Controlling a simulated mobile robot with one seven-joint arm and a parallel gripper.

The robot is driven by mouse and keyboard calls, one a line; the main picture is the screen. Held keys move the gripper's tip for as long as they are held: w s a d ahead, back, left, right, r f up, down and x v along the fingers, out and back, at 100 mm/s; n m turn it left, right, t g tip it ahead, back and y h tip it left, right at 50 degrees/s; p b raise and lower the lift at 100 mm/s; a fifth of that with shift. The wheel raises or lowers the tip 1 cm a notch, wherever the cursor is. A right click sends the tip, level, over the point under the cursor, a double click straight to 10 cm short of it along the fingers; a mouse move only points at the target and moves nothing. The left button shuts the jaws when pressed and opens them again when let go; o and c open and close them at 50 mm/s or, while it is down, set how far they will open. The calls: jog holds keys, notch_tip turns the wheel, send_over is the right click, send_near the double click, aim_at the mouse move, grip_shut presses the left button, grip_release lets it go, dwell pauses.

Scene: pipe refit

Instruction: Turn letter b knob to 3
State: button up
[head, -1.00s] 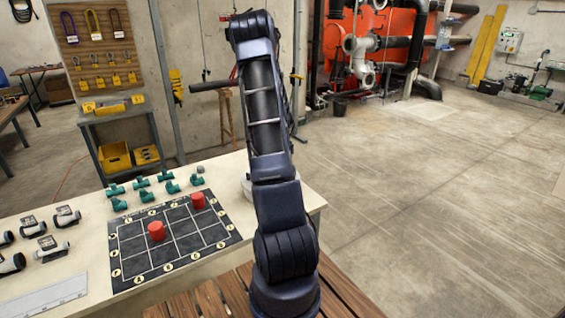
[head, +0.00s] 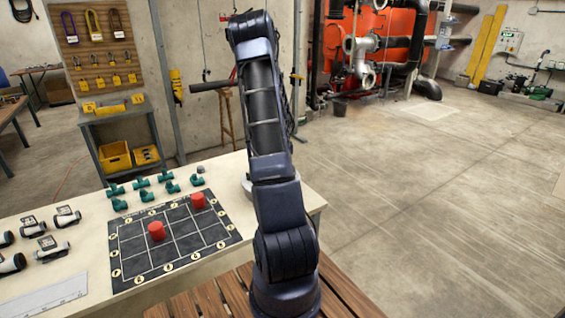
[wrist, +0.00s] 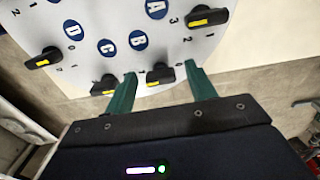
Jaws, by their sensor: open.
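A pale panel (wrist: 92,14) fills the top of the wrist view, with round blue letter labels and black knobs with yellow bars. The B label (wrist: 138,40) lies up-left of the B knob (wrist: 160,73). My gripper (wrist: 163,78) is open, its two green fingers apart. The B knob shows between the fingertips, nearer the left one; I cannot tell whether either touches it. The B knob's bar lies roughly level in the picture. Its numbers are mostly hidden or too small to read. In the head view my gripper and the panel cannot be made out.
The C knob (wrist: 105,85) sits close beside the left finger. The A knob (wrist: 208,17) is above the right finger, and the D knob (wrist: 42,58) is far left. In the head view, a table with a black grid board (head: 180,247) stands left of my arm; open floor lies right.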

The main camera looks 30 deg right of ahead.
notch_tip(320, 180, up, 11)
dwell(0.5)
jog(key=shift+f, duration=0.1)
dwell(0.3)
